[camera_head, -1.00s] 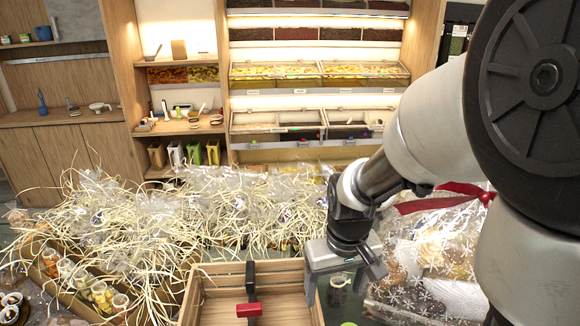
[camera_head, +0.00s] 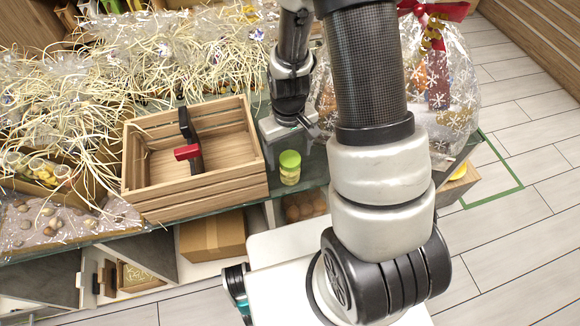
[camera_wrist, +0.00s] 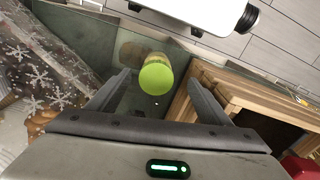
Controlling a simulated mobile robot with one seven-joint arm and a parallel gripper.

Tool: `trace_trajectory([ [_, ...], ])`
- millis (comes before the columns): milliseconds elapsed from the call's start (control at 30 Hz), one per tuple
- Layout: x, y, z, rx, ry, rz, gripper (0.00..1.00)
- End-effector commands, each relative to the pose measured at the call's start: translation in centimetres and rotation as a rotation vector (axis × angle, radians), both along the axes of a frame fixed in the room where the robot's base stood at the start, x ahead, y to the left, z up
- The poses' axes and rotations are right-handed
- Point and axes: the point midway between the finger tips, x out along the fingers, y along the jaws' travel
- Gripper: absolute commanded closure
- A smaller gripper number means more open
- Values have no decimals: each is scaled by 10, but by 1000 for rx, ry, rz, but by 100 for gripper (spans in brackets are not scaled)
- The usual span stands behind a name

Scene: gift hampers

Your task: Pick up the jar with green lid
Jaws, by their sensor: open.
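The jar with green lid (camera_head: 289,166) stands upright on the glass counter, just right of the wooden crate. My gripper (camera_head: 291,158) is above the counter beside the jar, pointing down. In the wrist view the jar's round green lid (camera_wrist: 156,77) shows from above, ahead of and roughly between the two spread fingers (camera_wrist: 157,92). The gripper is open with nothing between the fingertips that I can see held. The jar's body is partly hidden under its lid in the wrist view.
A wooden crate (camera_head: 196,190) with a black and red clamp-like tool (camera_head: 187,150) stands close left of the jar. A wrapped gift hamper (camera_head: 447,85) with a red bow is to the right. Wrapped straw-filled hampers (camera_head: 60,110) crowd the back left.

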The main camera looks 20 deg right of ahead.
Motion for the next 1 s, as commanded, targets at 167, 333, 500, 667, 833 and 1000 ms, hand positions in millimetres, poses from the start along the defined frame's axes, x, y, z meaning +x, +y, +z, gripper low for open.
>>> trace_trajectory([
  [167,0,0,-22,0,1,0,28],
  [333,1,-1,-32,1,2,0,28],
  [500,5,-5,-57,0,3,0,28],
  [667,6,-4,-74,0,0,1,28],
  [833,6,-4,-77,0,-1,1,28],
  [1000,6,-4,-77,-1,-1,1,39],
])
